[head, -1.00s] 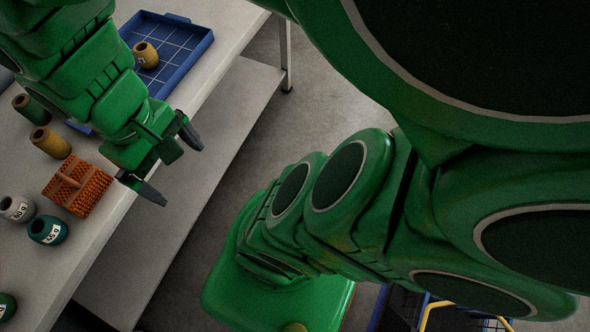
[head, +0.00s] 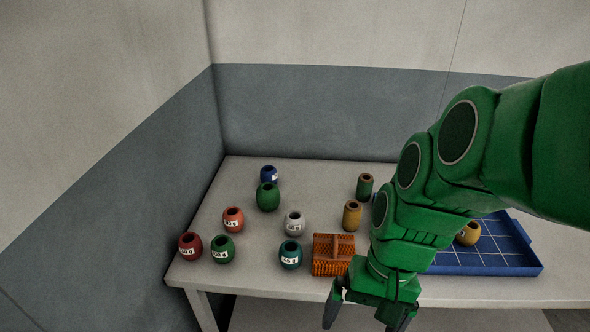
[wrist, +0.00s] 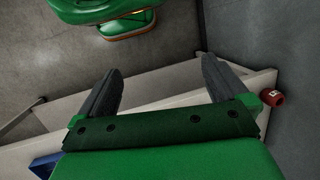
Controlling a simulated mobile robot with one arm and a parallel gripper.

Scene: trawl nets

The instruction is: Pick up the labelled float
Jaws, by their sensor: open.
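Several labelled floats stand on the table in the head view: red (head: 190,246), orange (head: 233,219), green (head: 222,249), teal (head: 290,256), white (head: 294,224) and blue (head: 269,174). A yellow float (head: 467,234) with a partly visible label sits in the blue tray (head: 500,268). I cannot tell which one the task means. My gripper (head: 368,318) is open and empty at the table's front edge, right of the orange-brown basket and apart from the floats. In the wrist view my gripper (wrist: 162,70) also shows open, with the red float (wrist: 273,98) beyond it at the right.
A larger green float (head: 268,198) shows no label. A green cylinder (head: 365,187) and a yellow cylinder (head: 351,215) stand near my arm. The orange-brown basket (head: 333,268) sits at the front edge. Walls close off the table's left and back. Bare table (head: 235,290) lies at front left.

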